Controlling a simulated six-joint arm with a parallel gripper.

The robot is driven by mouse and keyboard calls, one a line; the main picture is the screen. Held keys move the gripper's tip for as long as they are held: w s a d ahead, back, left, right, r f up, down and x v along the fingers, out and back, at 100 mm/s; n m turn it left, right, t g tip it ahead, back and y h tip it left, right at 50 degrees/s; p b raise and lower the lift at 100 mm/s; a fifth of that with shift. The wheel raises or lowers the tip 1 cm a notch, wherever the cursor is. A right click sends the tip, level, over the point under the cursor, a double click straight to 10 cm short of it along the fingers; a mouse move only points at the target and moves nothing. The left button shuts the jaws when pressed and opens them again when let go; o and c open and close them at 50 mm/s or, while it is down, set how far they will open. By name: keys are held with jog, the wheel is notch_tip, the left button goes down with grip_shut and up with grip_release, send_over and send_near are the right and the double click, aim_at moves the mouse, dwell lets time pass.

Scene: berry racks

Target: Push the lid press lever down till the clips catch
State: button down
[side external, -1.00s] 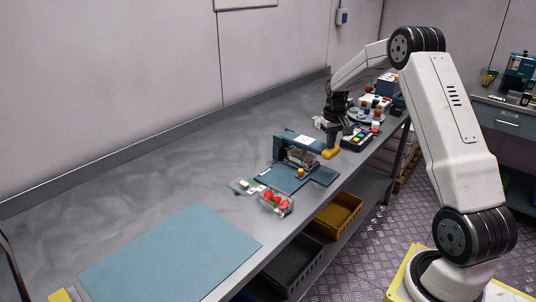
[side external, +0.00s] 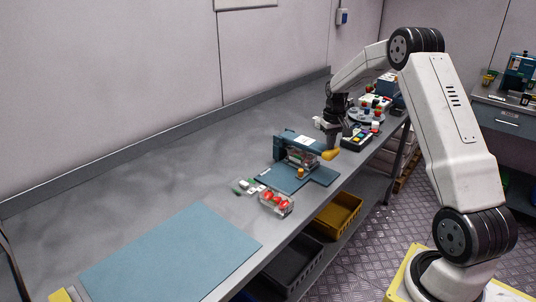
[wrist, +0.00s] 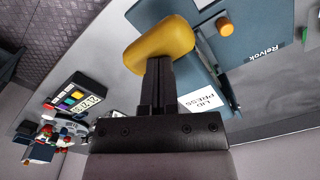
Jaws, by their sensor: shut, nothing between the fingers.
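The lid press (side external: 287,149) is a dark blue machine on a blue base plate (side external: 290,178), at the middle of the bench in the side view. Its lever ends in a yellow knob (side external: 330,154) on the right; the knob also shows large in the wrist view (wrist: 160,44). My gripper (side external: 332,146) is shut and empty, with its fingertips at the knob. In the wrist view its closed fingers (wrist: 158,65) reach the knob's edge and appear to touch it. A clear punnet seems to sit inside the press, partly hidden; its clips cannot be made out.
A clear punnet of red berries (side external: 277,203) stands in front of the press, near small green and white items (side external: 249,187). A keypad device (side external: 357,138) stands right of my gripper. A blue mat (side external: 170,262) lies at the front left. The bench's back left is clear.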

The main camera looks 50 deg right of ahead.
notch_tip(320, 180, up, 9)
jog(key=shift+f, duration=0.15)
dwell(1.1)
jog(key=s+a+f+n+t, duration=0.1)
jog(key=a+f+n, duration=0.1)
jog(key=a, duration=0.8)
jog(key=s+a+f+n, duration=0.1)
jog(key=s+a, duration=0.1)
jog(key=a, duration=0.8)
jog(key=s+a+f+n+t, duration=0.1)
jog(key=s+a+f+n, duration=0.2)
jog(key=s+a, duration=0.7)
jog(key=shift+s+a+f+t, duration=0.35)
jog(key=shift+a+f, duration=0.35)
jog(key=shift+a, duration=0.55)
